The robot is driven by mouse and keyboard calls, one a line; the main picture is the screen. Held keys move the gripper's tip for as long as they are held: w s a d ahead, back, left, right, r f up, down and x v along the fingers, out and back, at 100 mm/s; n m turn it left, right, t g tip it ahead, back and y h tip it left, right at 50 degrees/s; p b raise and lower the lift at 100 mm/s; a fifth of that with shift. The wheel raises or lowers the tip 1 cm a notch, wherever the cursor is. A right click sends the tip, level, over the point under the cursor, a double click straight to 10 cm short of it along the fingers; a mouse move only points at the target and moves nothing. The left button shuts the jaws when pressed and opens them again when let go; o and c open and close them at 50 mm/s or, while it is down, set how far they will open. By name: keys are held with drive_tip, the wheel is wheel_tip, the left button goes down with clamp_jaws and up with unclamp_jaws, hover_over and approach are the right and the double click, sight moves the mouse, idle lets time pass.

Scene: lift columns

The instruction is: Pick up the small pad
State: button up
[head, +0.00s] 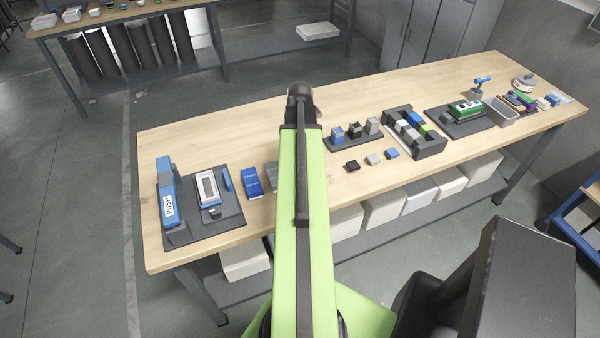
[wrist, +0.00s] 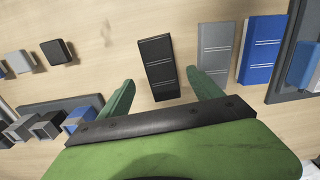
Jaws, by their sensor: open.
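Three ridged pads lie side by side on the wooden table in the wrist view: a black pad (wrist: 159,66), a grey pad (wrist: 214,52) and a blue pad (wrist: 262,50). The black one looks slightly the smallest. My gripper (wrist: 159,76) is open, with its green fingers on either side of the black pad's near end and nothing held. The right finger is close to the grey pad. I cannot tell the height above the table. In the head view the blue pad (head: 252,182) and part of the grey pad (head: 271,176) show; my arm hides the black pad and gripper.
A dark tray (head: 222,226) with a blue PUSH device (head: 167,190) stands left of the pads. Right of my arm are small loose cubes (head: 373,159), a block holder (head: 350,146) and a dark U-shaped tray (head: 432,149). Bare table lies behind the pads.

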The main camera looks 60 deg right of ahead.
wheel_tip(320, 180, down, 5)
drive_tip(key=b, duration=0.5)
drive_tip(key=shift+a+f, duration=0.1)
drive_tip(key=shift+f, duration=0.05)
drive_tip(key=c, duration=1.5)
drive_tip(key=shift+r, duration=0.2)
